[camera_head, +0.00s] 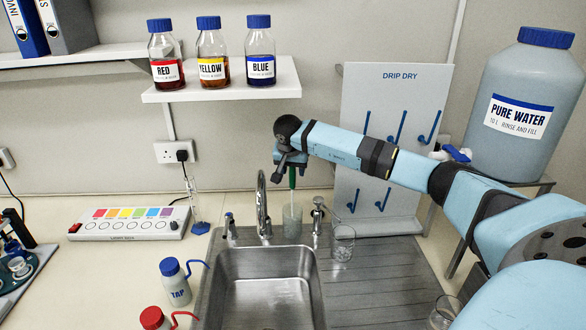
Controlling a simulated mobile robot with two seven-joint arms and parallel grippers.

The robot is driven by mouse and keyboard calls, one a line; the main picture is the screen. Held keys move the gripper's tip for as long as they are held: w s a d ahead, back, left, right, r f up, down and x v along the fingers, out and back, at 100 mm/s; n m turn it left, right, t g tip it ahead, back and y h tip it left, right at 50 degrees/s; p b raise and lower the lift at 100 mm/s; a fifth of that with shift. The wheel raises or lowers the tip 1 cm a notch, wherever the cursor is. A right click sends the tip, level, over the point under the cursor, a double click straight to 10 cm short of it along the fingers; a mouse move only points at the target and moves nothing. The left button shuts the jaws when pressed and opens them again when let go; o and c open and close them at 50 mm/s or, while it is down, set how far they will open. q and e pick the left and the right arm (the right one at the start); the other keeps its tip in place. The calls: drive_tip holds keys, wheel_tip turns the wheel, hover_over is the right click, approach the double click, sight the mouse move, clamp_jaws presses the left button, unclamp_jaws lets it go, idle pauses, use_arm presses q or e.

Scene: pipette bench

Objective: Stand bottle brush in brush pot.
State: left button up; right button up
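The bottle brush (292,179) shows as a thin upright green handle just below my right gripper (291,161). My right gripper appears shut on its upper end. The handle runs down to the brush pot (292,222), a small pale grey-green pot behind the sink, between the tall tap and a smaller tap. The lower end of the brush is hidden at the pot; I cannot tell how deep it sits. My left gripper is not in view.
The sink (262,290) lies in front of the pot, with the tall tap (263,205) left of it. A glass beaker (343,243) stands to its right on the drainer. The drip-dry board (385,95) stands behind my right arm. A shelf (220,90) with bottles is above left.

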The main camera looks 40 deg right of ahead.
drive_tip(key=shift+r, duration=0.1)
drive_tip(key=p+v, duration=0.1)
drive_tip(key=v, duration=0.1)
drive_tip(key=p+v, duration=0.2)
drive_tip(key=shift+w+r, duration=0.15)
drive_tip(key=shift+r, duration=0.2)
drive_tip(key=s+a+p, duration=0.1)
drive_tip(key=s+a, duration=0.6)
drive_tip(key=a, duration=0.3)
drive_tip(key=shift+r, duration=0.2)
drive_tip(key=shift+s+a, duration=0.1)
drive_tip(key=shift+s, duration=0.1)
